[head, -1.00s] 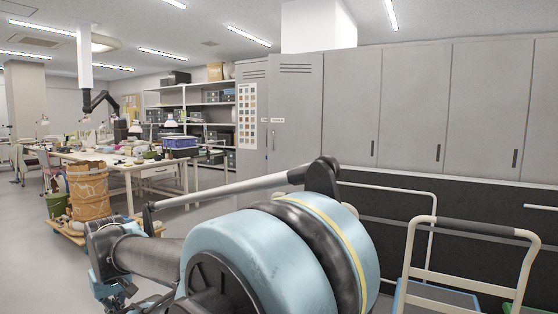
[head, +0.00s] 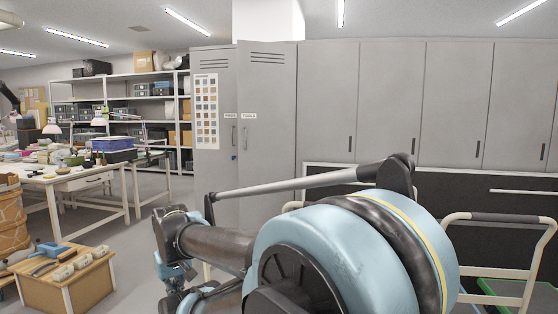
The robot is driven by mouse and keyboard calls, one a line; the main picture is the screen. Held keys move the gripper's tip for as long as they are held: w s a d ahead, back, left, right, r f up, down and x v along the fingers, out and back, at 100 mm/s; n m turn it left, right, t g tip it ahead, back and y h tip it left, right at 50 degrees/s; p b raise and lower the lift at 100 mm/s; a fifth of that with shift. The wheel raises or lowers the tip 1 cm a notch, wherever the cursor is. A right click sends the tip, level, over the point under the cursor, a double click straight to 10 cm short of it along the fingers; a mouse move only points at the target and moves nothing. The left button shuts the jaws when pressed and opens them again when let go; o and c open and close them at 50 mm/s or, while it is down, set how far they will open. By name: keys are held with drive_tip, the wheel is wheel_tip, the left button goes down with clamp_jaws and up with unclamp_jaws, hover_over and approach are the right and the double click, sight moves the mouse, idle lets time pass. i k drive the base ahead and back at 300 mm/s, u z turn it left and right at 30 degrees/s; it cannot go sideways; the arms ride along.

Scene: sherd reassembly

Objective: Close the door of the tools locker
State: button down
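The tools locker (head: 266,165) stands left of centre in the head view, a tall grey door with vent slots, a handle on its left side and a small "TOOLS" label. Its left edge seems to stand slightly proud of the locker beside it, so the door looks ajar; how far is hard to tell. My arm hides its lower part. My gripper (head: 174,275) is at the lower left of my arm, in front of the lockers and apart from the door. Its fingers are small and partly hidden, so I cannot tell whether they are open.
A second locker (head: 214,165) with a colour chart stands left of it. Grey wall cabinets (head: 390,105) run right. A cart with a pale handle frame (head: 535,270) stands lower right. A worktable (head: 75,185) and a low wooden box of tools (head: 68,290) are left. Some floor between is clear.

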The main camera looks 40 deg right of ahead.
sight(266, 77)
drive_tip(key=z, duration=0.55)
drive_tip(key=i, duration=0.9)
drive_tip(key=z, duration=0.5)
